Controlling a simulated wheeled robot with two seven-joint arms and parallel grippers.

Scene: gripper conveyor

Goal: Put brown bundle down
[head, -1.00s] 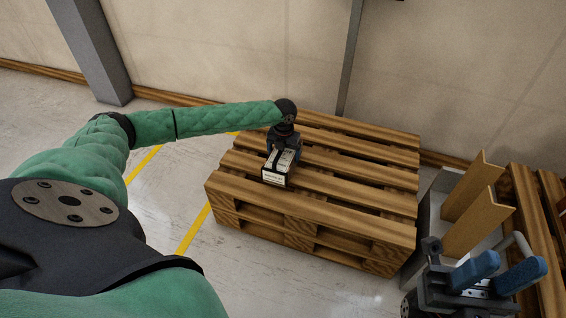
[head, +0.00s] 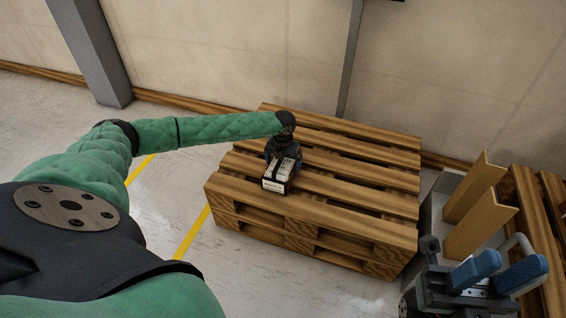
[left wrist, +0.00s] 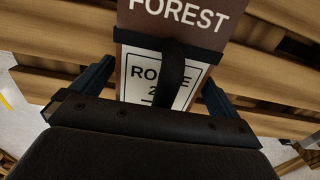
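The brown bundle (head: 277,186) is over the near left part of the wooden pallet (head: 335,218) in the head view, with a pale end and a dark strap showing. In the left wrist view the bundle (left wrist: 135,50) shows a brown face with "FOREST", a white label and a black strap. My left gripper (head: 283,164) has its fingers along both sides of it and is shut on it. Whether the bundle touches the slats I cannot tell. My right gripper (head: 498,272) is at the lower right, its blue fingers apart, with nothing seen between them.
Cardboard-coloured upright panels (head: 475,205) stand in a grey unit to the right of the pallet. More wooden slats (head: 535,215) lie at the far right. The pallet's right and back slats are bare. A wall (head: 230,55) and a grey post (head: 88,50) stand behind.

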